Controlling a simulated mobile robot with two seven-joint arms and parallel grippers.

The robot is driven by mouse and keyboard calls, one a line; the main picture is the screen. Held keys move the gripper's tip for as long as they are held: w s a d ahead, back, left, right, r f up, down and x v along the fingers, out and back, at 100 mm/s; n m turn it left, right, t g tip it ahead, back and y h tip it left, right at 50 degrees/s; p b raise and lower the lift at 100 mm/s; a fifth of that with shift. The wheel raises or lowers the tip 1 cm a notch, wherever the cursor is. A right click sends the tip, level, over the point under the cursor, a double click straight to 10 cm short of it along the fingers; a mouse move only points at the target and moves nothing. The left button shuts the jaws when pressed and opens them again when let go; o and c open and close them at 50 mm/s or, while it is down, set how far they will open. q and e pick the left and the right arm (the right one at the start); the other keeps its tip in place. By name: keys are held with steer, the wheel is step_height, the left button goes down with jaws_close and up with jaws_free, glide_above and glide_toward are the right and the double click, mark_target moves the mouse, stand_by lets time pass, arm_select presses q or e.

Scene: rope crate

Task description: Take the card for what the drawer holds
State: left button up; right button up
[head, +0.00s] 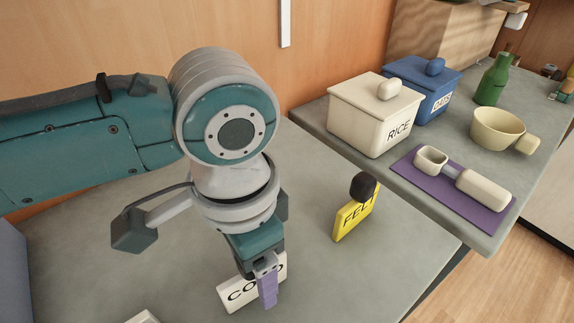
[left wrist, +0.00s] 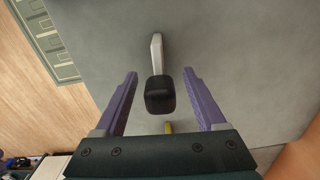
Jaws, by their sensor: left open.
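A white card (head: 237,292) with black lettering, partly hidden by my left gripper (head: 268,290), stands on the grey counter; the letters I can read are "CO" and "D". In the left wrist view this white card (left wrist: 156,52) shows nearly edge-on with a black knob (left wrist: 160,95). My left gripper (left wrist: 159,74) is open above it, its purple fingers on either side of the knob, with gaps on both sides. A yellow card (head: 349,222) marked "FELT", with a dark knob (head: 363,187), stands farther right. No drawer shows clearly. My right gripper is not in view.
On the right counter are a cream RICE box (head: 372,117), a blue OATS box (head: 424,84), a green bottle (head: 493,80), a cream pan (head: 499,131) and a scoop (head: 482,188) on a purple mat (head: 431,182). Part of a white object (head: 143,317) shows at the bottom edge.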

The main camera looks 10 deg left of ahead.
arm_select(q)
steer(key=shift+c, duration=0.3)
jaws_close()
stand_by(0.3)
